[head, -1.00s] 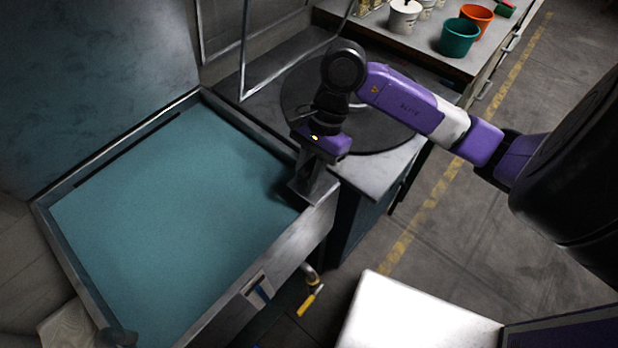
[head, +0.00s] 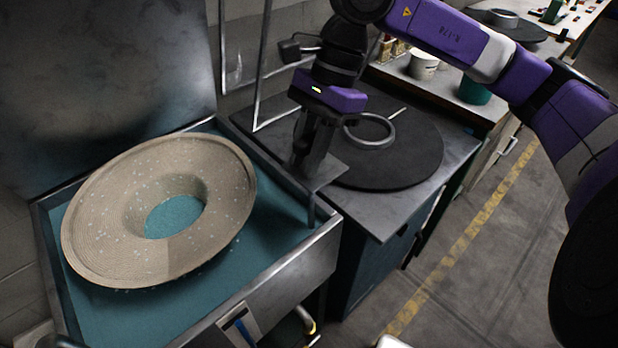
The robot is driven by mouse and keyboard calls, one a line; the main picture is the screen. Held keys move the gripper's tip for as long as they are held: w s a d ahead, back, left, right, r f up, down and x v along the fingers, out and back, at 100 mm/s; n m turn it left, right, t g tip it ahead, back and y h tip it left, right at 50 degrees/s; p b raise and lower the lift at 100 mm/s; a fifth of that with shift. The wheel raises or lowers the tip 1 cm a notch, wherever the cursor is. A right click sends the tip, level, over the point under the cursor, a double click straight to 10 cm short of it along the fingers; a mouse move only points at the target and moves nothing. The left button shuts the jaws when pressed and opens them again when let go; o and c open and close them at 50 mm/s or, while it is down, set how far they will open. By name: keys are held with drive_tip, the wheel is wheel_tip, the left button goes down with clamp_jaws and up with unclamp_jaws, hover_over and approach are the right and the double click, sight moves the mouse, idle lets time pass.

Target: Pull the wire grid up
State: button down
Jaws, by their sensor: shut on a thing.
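My gripper (head: 306,165) is above the right corner of the metal tank (head: 290,262), fingers pointing down. It is shut on a grey metal piece, which I take for the wire grid's handle; a post runs down from it to the tank's corner. The grid's mesh cannot be made out, hidden under the hat or in the teal liquid (head: 232,277). A wide-brimmed, tan woven hat (head: 105,225) lies brim up and slightly tilted at the liquid's surface. Pale drops dot its brim, and teal liquid shows in its central hollow.
A dark round plate (head: 410,160) with a metal ring (head: 370,130) lies on the bench right of the tank. A white cup (head: 423,65) and a teal pot (head: 474,91) stand behind. A thin metal frame (head: 262,70) rises behind my gripper.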

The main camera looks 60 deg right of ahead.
wheel_tip(320, 180, up, 9)
drive_tip(key=shift+f+p, duration=0.2)
drive_tip(key=shift+p, duration=0.15)
drive_tip(key=c, duration=1.2)
unclamp_jaws()
drive_tip(key=shift+c, duration=0.2)
drive_tip(key=v, duration=0.7)
drive_tip(key=shift+d+r, duration=0.2)
drive_tip(key=shift+r, duration=0.15)
drive_tip(key=shift+s, duration=0.1)
